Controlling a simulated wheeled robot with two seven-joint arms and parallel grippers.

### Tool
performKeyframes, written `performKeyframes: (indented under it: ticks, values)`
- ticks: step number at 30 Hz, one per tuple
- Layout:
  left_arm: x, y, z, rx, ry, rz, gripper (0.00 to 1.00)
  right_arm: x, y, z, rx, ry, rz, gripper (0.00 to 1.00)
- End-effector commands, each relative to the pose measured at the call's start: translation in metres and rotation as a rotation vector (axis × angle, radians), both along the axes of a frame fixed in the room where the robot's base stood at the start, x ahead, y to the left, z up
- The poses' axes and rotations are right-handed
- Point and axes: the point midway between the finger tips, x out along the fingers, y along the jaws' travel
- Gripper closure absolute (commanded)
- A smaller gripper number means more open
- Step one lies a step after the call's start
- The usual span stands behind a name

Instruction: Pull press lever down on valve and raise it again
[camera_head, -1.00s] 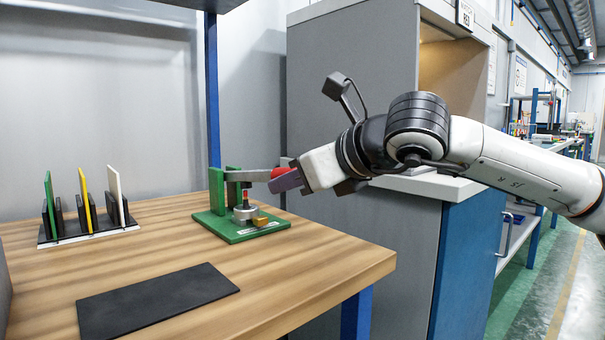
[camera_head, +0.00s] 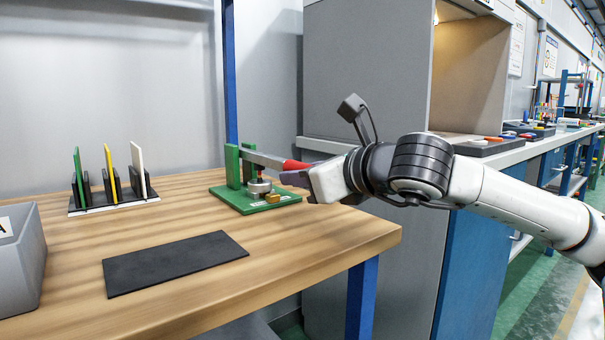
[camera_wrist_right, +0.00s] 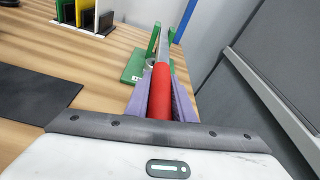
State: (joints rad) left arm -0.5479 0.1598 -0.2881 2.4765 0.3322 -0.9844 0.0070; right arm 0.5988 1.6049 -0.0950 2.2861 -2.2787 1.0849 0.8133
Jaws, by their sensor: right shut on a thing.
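The lever press stands on a green base plate (camera_head: 223,201) on the wooden table. Its grey press lever (camera_head: 262,159) runs from the green upright (camera_head: 232,168) and slopes slightly down to a red handle (camera_head: 297,165). My right gripper (camera_head: 290,176) is shut on this handle. In the right wrist view the red handle (camera_wrist_right: 160,98) lies between the purple fingers of my right gripper (camera_wrist_right: 160,88). The round metal valve (camera_head: 259,188) sits under the lever, its red-and-black top close beneath the bar; contact cannot be told. My left gripper is out of view.
A black mat (camera_head: 175,264) lies at the front of the table (camera_head: 330,235). A rack (camera_head: 112,204) with green, yellow and white plates stands at the back left. A grey bin (camera_head: 22,265) is at the left edge. A grey cabinet (camera_head: 365,75) stands behind my right arm.

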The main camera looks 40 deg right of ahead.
Motion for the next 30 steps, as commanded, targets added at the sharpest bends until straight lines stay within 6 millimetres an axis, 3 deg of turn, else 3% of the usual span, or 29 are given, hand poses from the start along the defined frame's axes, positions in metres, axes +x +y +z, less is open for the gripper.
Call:
performKeyframes:
  ticks: [5, 6, 9, 20, 30]
  values:
    - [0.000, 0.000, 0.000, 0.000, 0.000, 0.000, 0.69, 0.000, 0.000, -0.001, -0.002, 0.002, 0.000, 1.00]
    - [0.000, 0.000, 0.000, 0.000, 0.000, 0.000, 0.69, 0.000, 0.000, -0.001, -0.002, 0.002, 0.000, 0.72]
    - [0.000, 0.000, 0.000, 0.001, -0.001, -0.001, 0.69, 0.000, 0.000, 0.000, -0.002, 0.002, 0.000, 0.60]
    - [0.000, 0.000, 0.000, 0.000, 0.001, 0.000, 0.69, -0.002, 0.000, 0.001, -0.004, 0.000, 0.000, 0.60]
    - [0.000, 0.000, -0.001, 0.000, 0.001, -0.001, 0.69, -0.022, 0.003, 0.007, -0.013, -0.001, -0.002, 0.60]
